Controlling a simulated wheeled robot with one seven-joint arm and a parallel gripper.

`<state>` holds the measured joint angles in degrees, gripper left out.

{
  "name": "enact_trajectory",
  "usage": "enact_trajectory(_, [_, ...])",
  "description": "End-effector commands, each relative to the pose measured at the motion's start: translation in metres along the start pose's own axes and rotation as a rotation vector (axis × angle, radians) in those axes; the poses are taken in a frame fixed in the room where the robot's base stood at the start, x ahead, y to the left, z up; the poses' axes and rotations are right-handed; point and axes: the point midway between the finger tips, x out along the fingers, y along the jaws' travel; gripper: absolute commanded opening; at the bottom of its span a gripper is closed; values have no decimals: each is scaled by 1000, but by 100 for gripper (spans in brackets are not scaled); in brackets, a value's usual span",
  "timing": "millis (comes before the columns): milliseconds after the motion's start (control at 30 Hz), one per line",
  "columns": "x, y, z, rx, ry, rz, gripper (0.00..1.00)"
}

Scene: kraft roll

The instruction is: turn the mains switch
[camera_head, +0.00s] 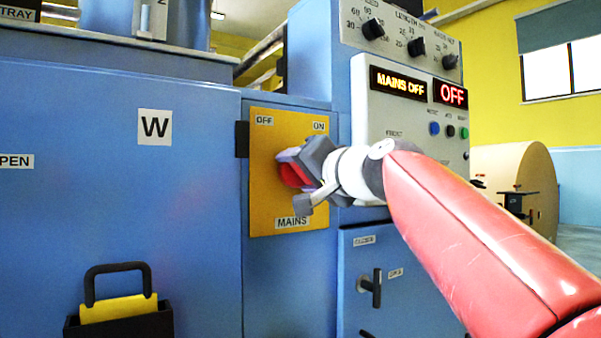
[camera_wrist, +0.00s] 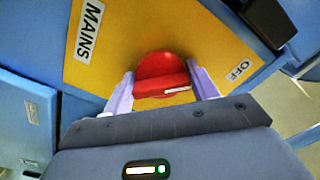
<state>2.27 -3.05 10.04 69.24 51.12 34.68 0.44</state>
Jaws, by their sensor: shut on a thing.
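The mains switch is a red round knob with a raised grip bar, on a yellow plate (camera_head: 290,217) on the blue machine. In the head view the red knob (camera_head: 292,175) is partly hidden behind my gripper (camera_head: 287,170). In the wrist view the knob (camera_wrist: 160,66) sits between my two pale fingers, with my gripper (camera_wrist: 162,90) shut on its bar. A white mark shows on the bar. The plate reads OFF at upper left, ON at upper right and MAINS below. The display (camera_head: 398,82) above reads MAINS OFF.
A second display (camera_head: 451,93) reads OFF in red. A control panel with black knobs (camera_head: 417,46) and coloured buttons stands above right of my gripper. A black door handle (camera_head: 372,287) is below it. A large kraft roll (camera_head: 520,185) stands at the right.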

Motion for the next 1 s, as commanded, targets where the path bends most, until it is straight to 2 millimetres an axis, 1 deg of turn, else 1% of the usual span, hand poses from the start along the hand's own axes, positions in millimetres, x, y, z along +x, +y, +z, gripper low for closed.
enact_trajectory(167, [0,0,0,48,0,1,35])
enact_trajectory(367, [0,-2,-1,171,-1,1,35])
enact_trajectory(1000, [0,-5,-3,769,-1,3,35])
